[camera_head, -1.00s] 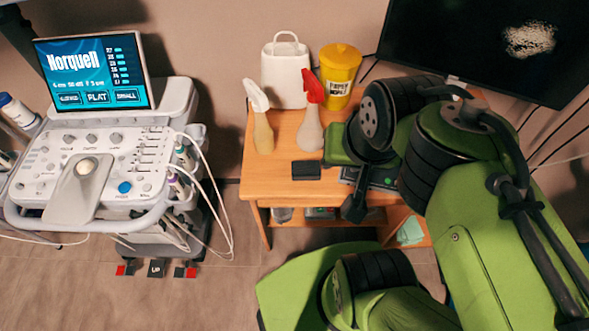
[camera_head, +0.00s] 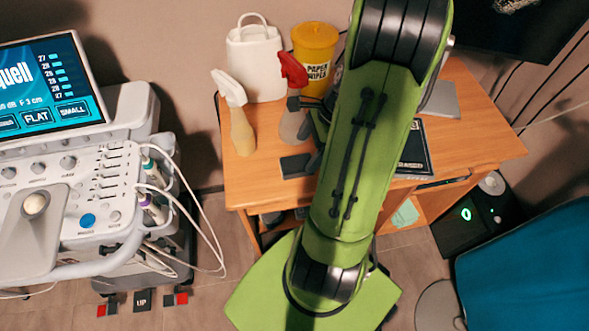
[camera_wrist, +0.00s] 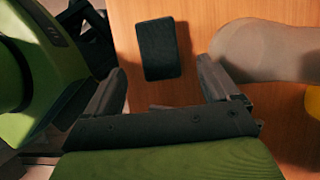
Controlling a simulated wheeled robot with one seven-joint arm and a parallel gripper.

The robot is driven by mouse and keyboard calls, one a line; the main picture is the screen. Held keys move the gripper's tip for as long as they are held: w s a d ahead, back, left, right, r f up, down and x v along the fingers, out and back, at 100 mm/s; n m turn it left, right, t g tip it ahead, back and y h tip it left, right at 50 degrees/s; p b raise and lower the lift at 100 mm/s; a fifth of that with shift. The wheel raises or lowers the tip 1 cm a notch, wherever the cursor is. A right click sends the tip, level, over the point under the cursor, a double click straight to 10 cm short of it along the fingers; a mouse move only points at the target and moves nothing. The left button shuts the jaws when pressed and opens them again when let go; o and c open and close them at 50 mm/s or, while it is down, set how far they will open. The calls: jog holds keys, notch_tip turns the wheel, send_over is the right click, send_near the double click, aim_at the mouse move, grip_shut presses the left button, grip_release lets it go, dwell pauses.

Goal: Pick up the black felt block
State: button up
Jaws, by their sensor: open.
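The black felt block (camera_head: 295,166) lies flat on the wooden table (camera_head: 250,196), near its front left part, just left of my arm in the head view. In the wrist view the black felt block (camera_wrist: 159,48) lies on the bare wood beyond and between my fingertips. My gripper (camera_wrist: 160,85) is open and empty, with the block apart from both fingers. In the head view my gripper is mostly hidden behind my green arm, close to the block's right side.
A spray bottle with a red head (camera_head: 291,122) stands close behind the block; its grey body (camera_wrist: 265,50) is beside my right finger. A white-headed spray bottle (camera_head: 239,120), white container (camera_head: 256,60) and yellow wipes tub (camera_head: 315,58) stand behind. An ultrasound machine (camera_head: 70,200) is left.

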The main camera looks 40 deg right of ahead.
aim_at(299, 163)
jog(key=b+x, duration=0.2)
jog(key=x, duration=0.4)
jog(key=shift+w+f+b, duration=0.1)
jog(key=shift+f+b, duration=0.1)
jog(key=shift+b, duration=0.2)
jog(key=shift+r, duration=0.1)
jog(key=shift+c, duration=0.4)
jog(key=c, duration=1)
jog(key=shift+o, duration=0.2)
notch_tip(299, 163, up, 10)
jog(key=p, duration=0.4)
jog(key=shift+p, duration=0.35)
